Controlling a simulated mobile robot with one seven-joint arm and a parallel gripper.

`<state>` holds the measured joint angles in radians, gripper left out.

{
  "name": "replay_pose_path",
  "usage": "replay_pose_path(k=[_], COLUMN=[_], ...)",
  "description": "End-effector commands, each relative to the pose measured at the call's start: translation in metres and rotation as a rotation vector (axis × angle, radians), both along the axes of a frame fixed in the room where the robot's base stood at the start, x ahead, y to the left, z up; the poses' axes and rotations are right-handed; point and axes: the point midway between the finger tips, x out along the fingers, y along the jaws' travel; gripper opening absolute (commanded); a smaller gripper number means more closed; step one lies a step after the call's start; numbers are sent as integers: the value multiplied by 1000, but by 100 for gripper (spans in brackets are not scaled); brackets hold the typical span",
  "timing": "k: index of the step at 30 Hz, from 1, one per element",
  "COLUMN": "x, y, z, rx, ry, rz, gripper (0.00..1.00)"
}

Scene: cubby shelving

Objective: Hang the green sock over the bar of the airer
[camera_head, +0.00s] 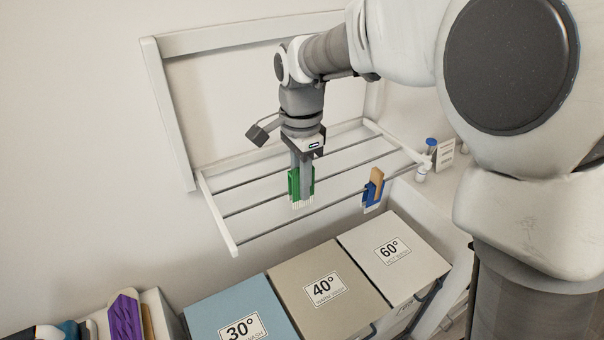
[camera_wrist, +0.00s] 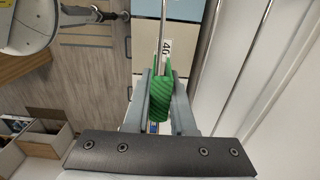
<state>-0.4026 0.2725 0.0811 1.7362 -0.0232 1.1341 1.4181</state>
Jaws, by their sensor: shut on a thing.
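The green sock (camera_head: 293,184) is between the fingers of my gripper (camera_head: 303,192), which is shut on it. The sock hangs down with a pale lower edge, and the fingers hide part of it. In the wrist view the green sock (camera_wrist: 161,98) fills the gap between the fingers. The white airer (camera_head: 208,210) is folded out from the wall with several thin bars. My gripper and the sock are over its middle. In the wrist view one bar (camera_wrist: 163,25) runs up to the sock's far end; I cannot tell whether they touch.
A blue and tan item (camera_head: 373,191) hangs on the airer's front bar, right of my gripper. Below stand blue (camera_head: 222,300), beige (camera_head: 322,276) and white (camera_head: 393,238) bins. A purple item (camera_head: 126,318) is at lower left. Small bottles (camera_head: 424,165) stand right of the airer.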

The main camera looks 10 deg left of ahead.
Motion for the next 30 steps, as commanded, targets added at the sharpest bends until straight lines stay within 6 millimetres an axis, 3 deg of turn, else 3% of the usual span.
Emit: replay_pose_path(k=[10,30], x=[0,0], y=[0,0], z=[0,-30], rx=[-1,-1], ry=[-1,0], rz=[2,3], gripper=[0,0])
